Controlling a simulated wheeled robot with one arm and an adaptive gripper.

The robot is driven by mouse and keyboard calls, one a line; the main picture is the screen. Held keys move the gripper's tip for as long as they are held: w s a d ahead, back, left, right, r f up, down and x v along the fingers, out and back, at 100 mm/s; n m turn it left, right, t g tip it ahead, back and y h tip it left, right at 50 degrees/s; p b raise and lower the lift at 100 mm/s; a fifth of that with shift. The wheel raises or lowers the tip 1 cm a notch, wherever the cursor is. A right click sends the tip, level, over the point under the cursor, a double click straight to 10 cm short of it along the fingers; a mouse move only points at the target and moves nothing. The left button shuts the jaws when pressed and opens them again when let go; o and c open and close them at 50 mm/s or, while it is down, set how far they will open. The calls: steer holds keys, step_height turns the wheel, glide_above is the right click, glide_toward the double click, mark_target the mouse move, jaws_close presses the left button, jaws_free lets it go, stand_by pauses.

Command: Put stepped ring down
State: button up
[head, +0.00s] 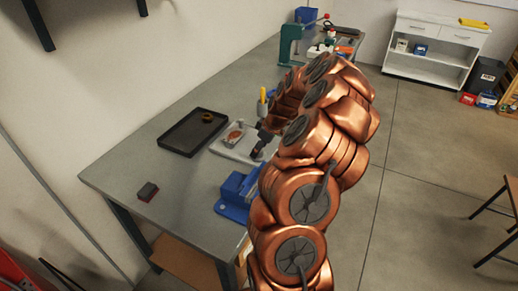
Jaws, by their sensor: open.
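A small brass-coloured ring (207,117), which looks like the stepped ring, lies in the far right part of the black tray (180,146) on the grey workbench. My gripper (257,153) is open, pointing down over the pale plate (228,150) to the right of the tray. It is apart from the ring. The fingertips are small and dark here, and I cannot make out anything between them. My copper-coloured arm hides part of the bench to the right.
A round orange-brown part (234,137) sits on the pale plate. A blue vise (237,192) stands in front of it, and a dark red block (148,191) lies near the left bench edge. A green press (290,44) stands farther back. The bench between block and tray is clear.

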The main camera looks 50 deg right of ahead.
steer(key=b+v, duration=0.3)
steer(key=v, duration=0.8)
steer(key=shift+r, duration=0.2)
steer(key=s+a+r+g+y, duration=0.1)
steer(key=a+r, duration=0.1)
steer(key=a, duration=1.1)
steer(key=s+a+r+g, duration=0.1)
steer(key=s+a+r, duration=0.1)
steer(key=a, duration=1.2)
steer(key=s+a+f+m+g+h, duration=0.1)
steer(key=s+a, duration=0.4)
steer(key=s, duration=0.6)
steer(key=s+a+f+m+g+h, duration=0.1)
steer(key=s+a+f+m+g, duration=0.1)
steer(key=s+a, duration=0.4)
steer(key=s+f+g, duration=0.1)
steer(key=s, duration=0.4)
steer(key=shift+f, duration=0.25)
